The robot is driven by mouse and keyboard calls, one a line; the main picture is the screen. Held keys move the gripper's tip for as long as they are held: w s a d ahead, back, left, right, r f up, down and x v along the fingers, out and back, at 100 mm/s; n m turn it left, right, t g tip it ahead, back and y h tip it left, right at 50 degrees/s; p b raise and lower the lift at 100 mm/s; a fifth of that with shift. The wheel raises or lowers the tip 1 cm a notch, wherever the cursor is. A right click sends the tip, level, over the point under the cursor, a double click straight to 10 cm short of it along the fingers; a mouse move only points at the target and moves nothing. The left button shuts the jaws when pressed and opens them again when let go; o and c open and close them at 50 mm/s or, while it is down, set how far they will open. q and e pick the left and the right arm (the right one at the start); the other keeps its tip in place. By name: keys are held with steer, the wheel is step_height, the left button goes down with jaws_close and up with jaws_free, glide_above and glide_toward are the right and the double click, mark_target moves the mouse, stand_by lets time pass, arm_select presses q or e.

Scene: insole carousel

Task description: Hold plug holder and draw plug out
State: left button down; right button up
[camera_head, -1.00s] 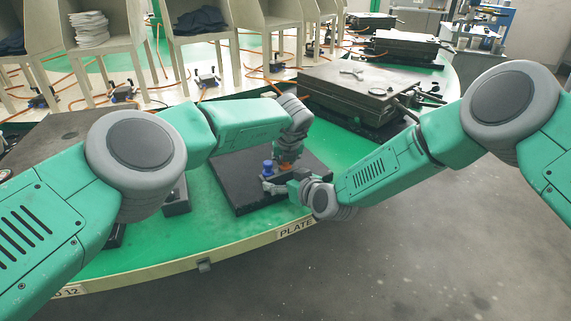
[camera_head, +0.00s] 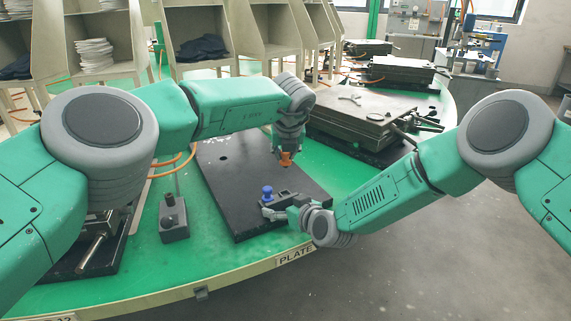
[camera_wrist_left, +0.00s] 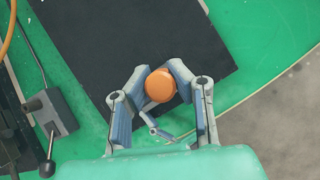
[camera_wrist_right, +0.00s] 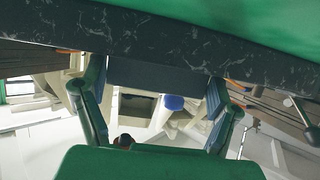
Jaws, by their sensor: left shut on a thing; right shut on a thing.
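An orange plug (camera_head: 286,158) is between the fingers of my left gripper (camera_head: 285,151), held in the air above and behind the plug holder. From above it is a round orange cap (camera_wrist_left: 160,86) in the left wrist view, with the left fingers closed around it. The plug holder (camera_head: 283,199) is a dark block at the front edge of the black plate, with a blue plug (camera_head: 267,191) upright at its left end. My right gripper (camera_head: 282,213) is shut on the holder from the front. In the right wrist view the holder (camera_wrist_right: 150,75) spans between the fingers; the blue plug (camera_wrist_right: 174,102) also shows.
The black plate (camera_head: 232,170) lies on the green carousel table (camera_head: 195,262). A grey block with a black knob (camera_head: 173,222) stands left of it. A dark metal mould (camera_head: 355,118) is at back right. Shelved booths (camera_head: 200,45) line the back.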

steer(key=o, duration=1.1)
steer(key=shift+o, duration=0.2)
